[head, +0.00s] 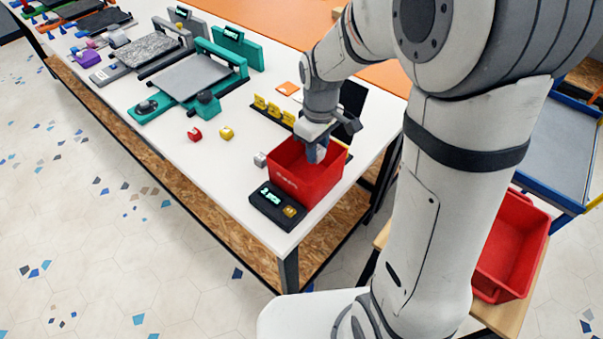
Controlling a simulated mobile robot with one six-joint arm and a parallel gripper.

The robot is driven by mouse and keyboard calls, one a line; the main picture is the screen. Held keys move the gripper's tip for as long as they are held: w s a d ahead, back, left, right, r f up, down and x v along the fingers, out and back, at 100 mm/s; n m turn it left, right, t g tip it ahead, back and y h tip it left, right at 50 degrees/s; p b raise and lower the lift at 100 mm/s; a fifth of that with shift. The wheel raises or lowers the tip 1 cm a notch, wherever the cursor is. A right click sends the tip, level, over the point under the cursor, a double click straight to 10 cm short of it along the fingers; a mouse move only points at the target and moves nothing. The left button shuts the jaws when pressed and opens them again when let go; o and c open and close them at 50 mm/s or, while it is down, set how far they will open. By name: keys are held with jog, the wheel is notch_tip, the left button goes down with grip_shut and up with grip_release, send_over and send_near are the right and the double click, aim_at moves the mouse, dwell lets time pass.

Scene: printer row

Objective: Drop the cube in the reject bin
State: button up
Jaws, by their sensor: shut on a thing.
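The red reject bin (318,187) stands at the near right corner of the white table, with small pale lettering on its front. My gripper (317,153) points down over the bin's opening, near its back rim. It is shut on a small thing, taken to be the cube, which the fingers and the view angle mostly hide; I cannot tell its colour. Loose on the table, left of the bin, are a red cube (194,134), a yellow cube (226,132) and a grey cube (260,159), the grey one close beside the bin.
A black device with a lit display (277,205) sits in front of the bin. A teal printer (195,80) stands farther left. A second red bin (510,245) is off the table, right of my arm.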

notch_tip(320, 180, down, 6)
jog(key=shift+w+f, duration=0.1)
jog(key=shift+w, duration=0.05)
jog(key=shift+f, duration=2.35)
jog(key=shift+f+b, duration=0.35)
jog(key=o, duration=0.9)
jog(key=shift+o, duration=0.2)
jog(key=shift+r, duration=0.15)
